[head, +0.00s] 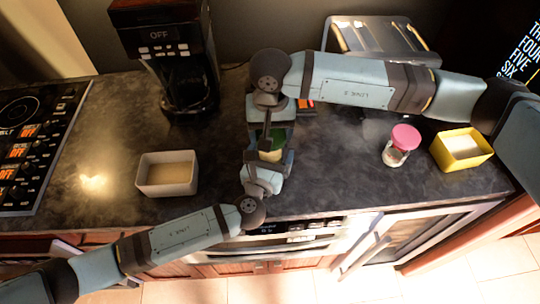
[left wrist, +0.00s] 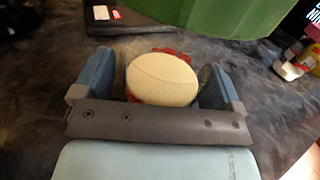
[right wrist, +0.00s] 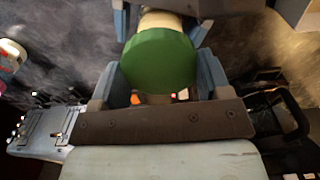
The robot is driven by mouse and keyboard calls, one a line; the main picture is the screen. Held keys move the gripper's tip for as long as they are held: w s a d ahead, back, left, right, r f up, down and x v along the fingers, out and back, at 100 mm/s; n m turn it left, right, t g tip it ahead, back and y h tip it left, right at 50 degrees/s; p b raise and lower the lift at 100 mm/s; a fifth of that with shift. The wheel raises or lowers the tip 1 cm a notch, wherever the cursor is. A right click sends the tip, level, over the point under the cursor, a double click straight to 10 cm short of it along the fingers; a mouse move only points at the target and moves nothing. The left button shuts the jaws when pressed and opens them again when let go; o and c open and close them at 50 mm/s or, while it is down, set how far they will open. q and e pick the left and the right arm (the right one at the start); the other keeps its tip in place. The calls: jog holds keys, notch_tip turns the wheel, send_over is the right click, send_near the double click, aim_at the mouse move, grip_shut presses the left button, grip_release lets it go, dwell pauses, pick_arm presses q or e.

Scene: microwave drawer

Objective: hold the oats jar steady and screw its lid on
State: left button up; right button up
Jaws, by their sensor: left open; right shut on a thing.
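The oats jar's pale, cream-coloured body (head: 270,156) is over the counter between my two grippers. In the left wrist view its round pale end (left wrist: 162,79) sits between the fingers of my left gripper (head: 266,168), which is open around it. The green lid (right wrist: 158,62) is between the fingers of my right gripper (head: 268,137), which is shut on it. In the right wrist view the pale jar body (right wrist: 163,20) shows just beyond the lid. I cannot tell whether lid and jar touch. A large green surface crosses the top of the left wrist view.
A pink-lidded jar (head: 397,152) and a yellow container (head: 462,165) stand to the right. A white container (head: 150,188) stands to the left. A coffee maker (head: 165,60) and a toaster-like appliance (head: 345,35) are behind. The stovetop (head: 12,165) is far left.

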pick_arm(q)
jog(key=c, duration=0.9)
jog(key=o, duration=0.9)
jog(key=shift+s, duration=0.1)
